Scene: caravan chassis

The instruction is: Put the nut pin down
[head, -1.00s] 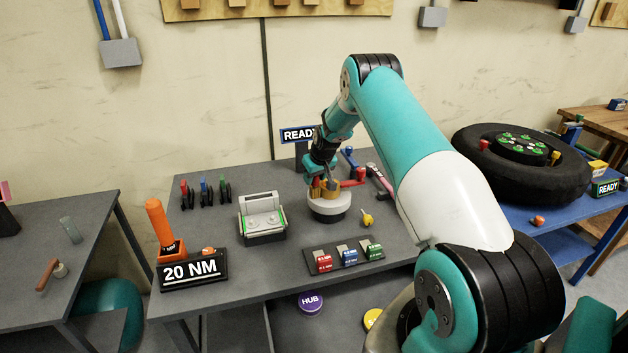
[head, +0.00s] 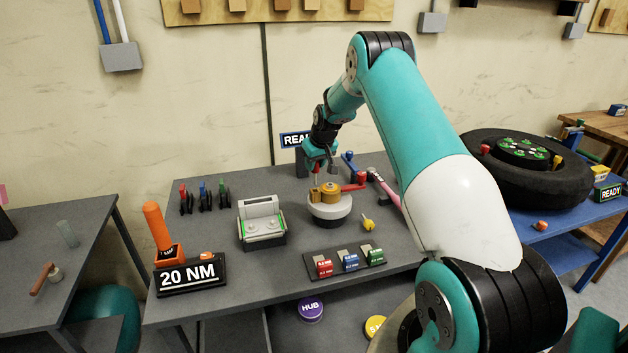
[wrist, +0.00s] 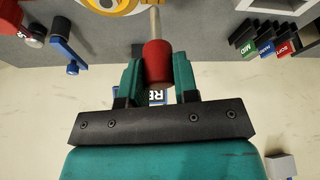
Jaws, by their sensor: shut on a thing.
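The nut pin, with a red handle (wrist: 157,62) and a thin grey metal shaft (wrist: 154,20), is between my gripper's teal fingers in the wrist view. My gripper (wrist: 157,72) is shut on its red handle. In the head view my gripper (head: 319,162) is above the round white fixture with a brass top (head: 330,190), and a bit of the red handle (head: 316,169) shows under it. The brass top also shows as a yellow ring (wrist: 112,5) at the top of the wrist view. The shaft's tip is cut off there, so I cannot tell whether it touches anything.
A grey tray with two round seats (head: 262,230) stands left of the fixture. A block with red, blue and green tags (head: 345,262) lies in front. A small yellow piece (head: 367,224) and red and blue tools (head: 357,178) are close on the right. The 20 NM stand (head: 190,275) is front left.

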